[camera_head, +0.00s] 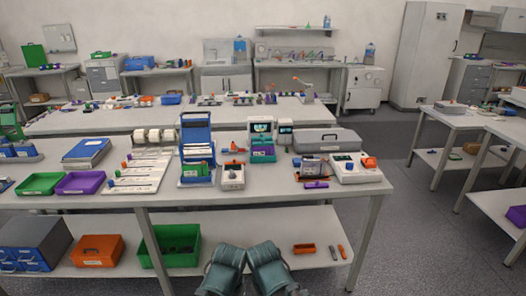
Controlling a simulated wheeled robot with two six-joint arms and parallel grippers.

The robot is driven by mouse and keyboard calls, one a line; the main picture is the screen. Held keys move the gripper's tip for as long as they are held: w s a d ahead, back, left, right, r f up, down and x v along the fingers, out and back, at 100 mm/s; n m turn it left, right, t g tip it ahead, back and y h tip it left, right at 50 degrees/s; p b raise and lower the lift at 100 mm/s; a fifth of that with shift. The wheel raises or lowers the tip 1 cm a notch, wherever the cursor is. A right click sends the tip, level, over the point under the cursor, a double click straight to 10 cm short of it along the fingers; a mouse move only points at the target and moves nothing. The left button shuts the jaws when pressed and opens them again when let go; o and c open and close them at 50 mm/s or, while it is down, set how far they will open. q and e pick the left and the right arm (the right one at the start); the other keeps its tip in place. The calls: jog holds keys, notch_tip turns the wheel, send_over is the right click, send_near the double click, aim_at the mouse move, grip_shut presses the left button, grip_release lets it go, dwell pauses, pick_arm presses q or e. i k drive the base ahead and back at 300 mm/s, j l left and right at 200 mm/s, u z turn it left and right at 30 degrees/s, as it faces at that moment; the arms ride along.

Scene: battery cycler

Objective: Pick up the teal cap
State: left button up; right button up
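I cannot make out the teal cap for certain at this size. Small coloured pieces stand at the left ends of the white strips (140,178) on the near bench: an orange one (124,165), a green one (118,173) and a blue one (110,183). A teal block (262,154) sits below a small screen (261,130) at the bench's middle. Two dark teal parts of my own arms show at the bottom edge, in front of the bench. Neither gripper's fingers can be seen.
The near bench (240,198) also holds a blue rack (196,142), green (40,184) and purple (80,183) trays, a grey case (327,140) and a white device (356,168). Its lower shelf (215,232) carries bins. Open floor (415,230) lies to the right.

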aim_at(262, 143)
jog(key=i, duration=1.2)
